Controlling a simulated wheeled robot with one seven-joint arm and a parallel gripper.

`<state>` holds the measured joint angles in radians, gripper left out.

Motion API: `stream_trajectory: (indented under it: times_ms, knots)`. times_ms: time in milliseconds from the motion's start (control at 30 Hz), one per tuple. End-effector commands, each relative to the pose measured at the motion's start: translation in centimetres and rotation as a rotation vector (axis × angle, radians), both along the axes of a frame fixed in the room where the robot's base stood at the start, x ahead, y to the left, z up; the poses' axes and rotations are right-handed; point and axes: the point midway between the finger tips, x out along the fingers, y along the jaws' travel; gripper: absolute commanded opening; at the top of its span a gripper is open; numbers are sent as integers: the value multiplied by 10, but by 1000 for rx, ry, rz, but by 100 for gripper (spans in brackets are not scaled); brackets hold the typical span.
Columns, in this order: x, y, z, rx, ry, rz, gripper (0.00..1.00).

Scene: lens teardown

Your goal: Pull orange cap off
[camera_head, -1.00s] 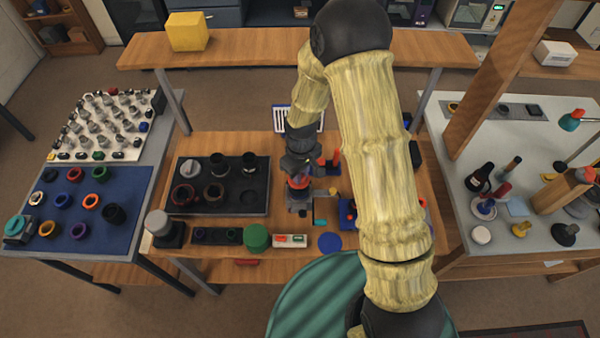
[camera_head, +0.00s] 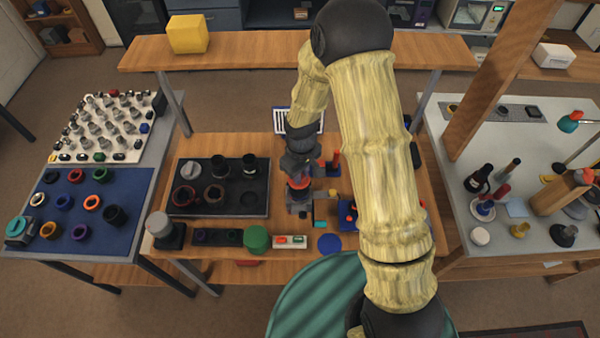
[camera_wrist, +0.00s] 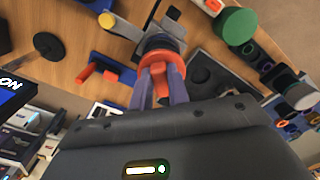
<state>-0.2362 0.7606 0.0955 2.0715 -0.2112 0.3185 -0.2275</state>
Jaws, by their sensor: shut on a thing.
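My gripper (camera_wrist: 160,88) is shut on the orange cap (camera_wrist: 158,66), with one finger on each side of it. Beyond the cap, in line with it, is a round lens part with dark and coloured rings (camera_wrist: 160,42). It stands over a grey fixture on the wooden bench. In the head view my gripper (camera_head: 299,180) points down at the fixture (camera_head: 298,201), right of the black tray, and a bit of the orange cap (camera_head: 299,184) shows between the fingers. Whether the cap is still touching the lens part cannot be told.
A black tray (camera_head: 225,212) with several dark rings lies left of the fixture. A green cylinder (camera_head: 257,238) and a blue disc (camera_head: 329,244) are near the bench's front edge. Small blue and red-orange tools (camera_head: 347,212) stand close on the right.

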Motion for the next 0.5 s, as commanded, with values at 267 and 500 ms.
stream_trajectory:
  times_ms: [267,500]
  knots:
    - [0,0,0,0,0,0,0]
    - [0,0,5,0,0,0,0]
